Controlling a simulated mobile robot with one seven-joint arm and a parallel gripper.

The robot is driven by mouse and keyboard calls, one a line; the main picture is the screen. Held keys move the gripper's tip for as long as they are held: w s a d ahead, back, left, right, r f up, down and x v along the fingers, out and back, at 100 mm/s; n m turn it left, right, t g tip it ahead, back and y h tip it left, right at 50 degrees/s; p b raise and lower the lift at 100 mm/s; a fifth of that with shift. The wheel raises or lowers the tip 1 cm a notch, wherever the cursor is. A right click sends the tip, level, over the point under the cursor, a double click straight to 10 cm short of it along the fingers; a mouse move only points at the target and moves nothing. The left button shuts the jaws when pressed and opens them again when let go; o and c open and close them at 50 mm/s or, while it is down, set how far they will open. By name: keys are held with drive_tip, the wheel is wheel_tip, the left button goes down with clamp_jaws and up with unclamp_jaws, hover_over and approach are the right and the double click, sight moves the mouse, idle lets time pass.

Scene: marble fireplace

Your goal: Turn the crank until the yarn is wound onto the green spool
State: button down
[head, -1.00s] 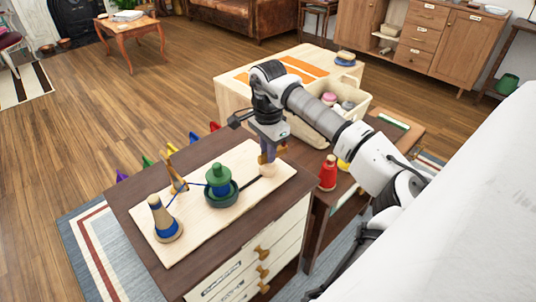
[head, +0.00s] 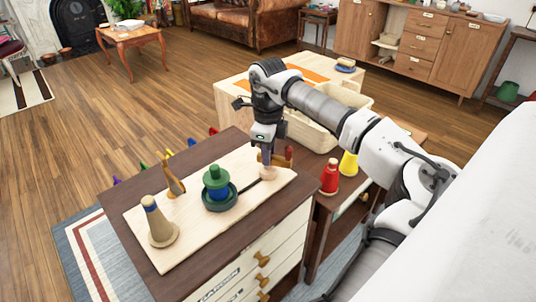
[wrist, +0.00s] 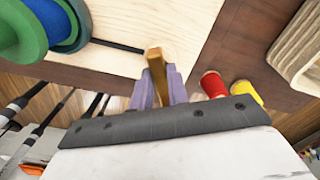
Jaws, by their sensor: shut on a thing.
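The green spool (head: 214,178) stands upright in a dark green dish on the pale wooden board (head: 150,243), with blue yarn (head: 219,191) around its middle. It also shows at upper left in the wrist view (wrist: 22,30). My gripper (wrist: 161,86) is shut on the wooden crank handle (wrist: 156,60), its purple fingers on either side. In the head view my gripper (head: 267,158) is at the board's right end. The wooden cone (head: 161,229) at the left end shows bare wood with a blue band near its tip. A wooden yarn guide (head: 174,181) stands between; no strand is visible.
The board lies on a dark-topped drawer cabinet (head: 125,207). A red spool (head: 330,178) and a yellow spool (head: 348,164) stand on a lower surface at right. A cream bin (head: 312,137) is behind my arm.

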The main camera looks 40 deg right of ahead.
drive_tip(key=m, duration=0.4)
drive_tip(key=shift+m+b, duration=0.3)
drive_tip(key=shift+b, duration=0.1)
drive_tip(key=shift+m+b, duration=0.35)
drive_tip(key=shift+m, duration=1.55)
drive_tip(key=c, duration=1.4)
unclamp_jaws()
drive_tip(key=shift+o, duration=0.2)
wheel_tip(320, 180, up, 14)
drive_tip(key=shift+p, duration=0.3)
drive_tip(key=shift+s+f, duration=0.1)
